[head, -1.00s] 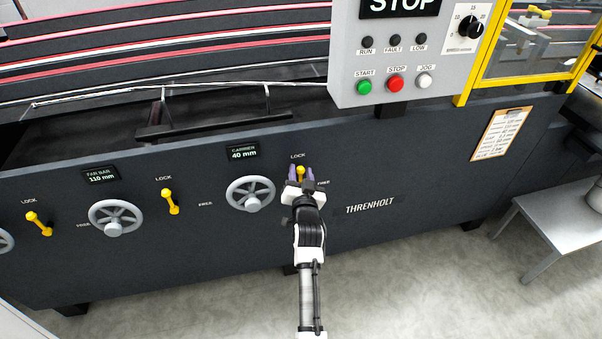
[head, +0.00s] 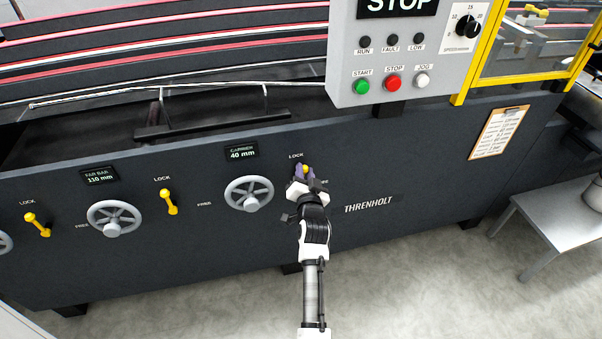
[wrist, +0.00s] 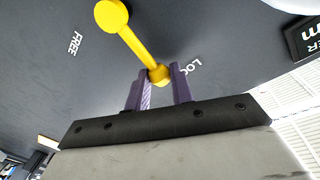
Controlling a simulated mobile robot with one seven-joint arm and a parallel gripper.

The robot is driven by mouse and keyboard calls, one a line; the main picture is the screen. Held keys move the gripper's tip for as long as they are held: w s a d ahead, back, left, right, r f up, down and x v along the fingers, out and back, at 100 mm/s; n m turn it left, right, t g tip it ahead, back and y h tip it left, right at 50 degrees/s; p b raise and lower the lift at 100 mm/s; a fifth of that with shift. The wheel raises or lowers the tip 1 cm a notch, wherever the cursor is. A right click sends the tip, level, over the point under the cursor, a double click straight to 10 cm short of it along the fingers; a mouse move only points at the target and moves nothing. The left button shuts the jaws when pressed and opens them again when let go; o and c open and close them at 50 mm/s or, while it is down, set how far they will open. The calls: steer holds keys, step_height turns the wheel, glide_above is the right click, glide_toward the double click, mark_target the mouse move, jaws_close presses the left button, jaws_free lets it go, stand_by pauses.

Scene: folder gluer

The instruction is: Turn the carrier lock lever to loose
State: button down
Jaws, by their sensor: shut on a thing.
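The carrier lock lever is yellow and shows in the wrist view (wrist: 138,46) as a rod with a round knob at each end. Its lower end lies between the purple fingers of my gripper (wrist: 158,86), on the side of the LOCK label. The other end is at the top of the view. The FREE label (wrist: 74,42) is to the left. In the head view my gripper (head: 305,174) is closed around the lever, under the LOCK label, and only a little yellow shows. My gripper hides most of the lever and part of the FREE label there.
Left of my gripper are the carrier handwheel (head: 249,193) and its 40 mm display (head: 242,152). Further left are another yellow lever (head: 168,202) and the far bar handwheel (head: 115,218). A grey control box (head: 385,75) overhangs at upper right. The panel right of my gripper is mostly flat.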

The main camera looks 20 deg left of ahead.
steer(key=d+m, duration=0.1)
steer(key=w+d+m, duration=0.1)
steer(key=m, duration=0.1)
steer(key=shift+w+f+m+g, duration=0.2)
steer(key=shift+f+m+g, duration=0.1)
steer(key=shift+f, duration=0.05)
steer(key=m, duration=0.1)
steer(key=w+d+f+m, duration=0.1)
steer(key=m, duration=0.1)
steer(key=shift+d+f+g, duration=0.2)
steer(key=shift+d+g, duration=0.1)
steer(key=shift+g, duration=0.1)
steer(key=m, duration=0.1)
steer(key=f+m, duration=0.1)
steer(key=shift+w+d+f+m+y, duration=0.2)
steer(key=shift+w+d+m+y, duration=0.1)
steer(key=shift+w+d+y, duration=0.1)
steer(key=shift+w+d+f+m+g, duration=0.1)
steer(key=shift+d+f+m+g, duration=0.1)
steer(key=shift+f+m, duration=0.5)
steer(key=shift+w+d+f+m+g, duration=0.15)
steer(key=shift+f+m, duration=0.3)
steer(key=shift+m, duration=0.45)
steer(key=shift+y, duration=0.3)
steer(key=c, duration=1.2)
jaws_free()
steer(key=shift+a+f, duration=0.1)
steer(key=shift+s, duration=0.1)
